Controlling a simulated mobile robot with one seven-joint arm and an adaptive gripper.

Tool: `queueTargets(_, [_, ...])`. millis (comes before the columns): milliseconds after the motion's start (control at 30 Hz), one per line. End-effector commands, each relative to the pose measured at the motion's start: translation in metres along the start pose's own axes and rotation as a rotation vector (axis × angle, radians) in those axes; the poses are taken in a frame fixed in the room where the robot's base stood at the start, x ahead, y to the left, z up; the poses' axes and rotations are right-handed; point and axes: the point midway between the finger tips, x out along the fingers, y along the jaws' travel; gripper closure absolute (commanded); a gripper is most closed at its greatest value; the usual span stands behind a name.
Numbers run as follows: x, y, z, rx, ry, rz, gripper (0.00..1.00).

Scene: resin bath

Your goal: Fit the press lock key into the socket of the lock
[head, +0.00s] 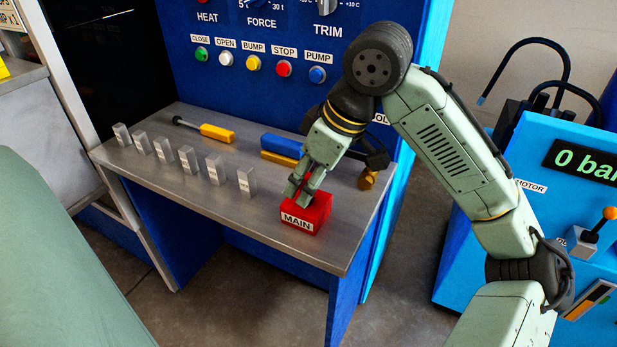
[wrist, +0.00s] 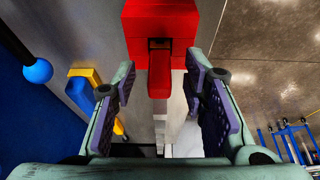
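The lock is a red block labelled MAIN (head: 305,214) on the front right of the steel bench. It also shows at the top of the wrist view (wrist: 160,22), with a dark socket opening in its face. A red bar-shaped piece, seemingly the press lock key (wrist: 159,76), extends from the socket toward the wrist camera. How deep it sits is hidden. My gripper (head: 303,190) is low over the lock, pointing down. In the wrist view my gripper (wrist: 159,88) has its purple-padded fingers on either side of the red piece, with a visible gap on each side.
Several small grey blocks (head: 188,160) stand in a row on the bench (head: 250,230). A yellow-handled tool (head: 217,133) and a blue-and-yellow bar (head: 281,146) lie behind. A brass cylinder (head: 367,179) is right of my gripper. The blue control panel (head: 240,85) rises behind the bench.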

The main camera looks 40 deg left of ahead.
Motion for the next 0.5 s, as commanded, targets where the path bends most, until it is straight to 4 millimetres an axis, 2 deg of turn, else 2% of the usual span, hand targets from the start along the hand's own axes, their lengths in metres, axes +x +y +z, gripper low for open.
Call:
queueTargets(133, [-0.004,0.0,0.0,0.0,0.0,0.001,0.6])
queueTargets(233, [-0.016,0.0,-0.001,0.0,0.001,0.002,0.6])
queueTargets(500, [-0.074,0.001,0.0,0.002,0.001,0.004,0.6])
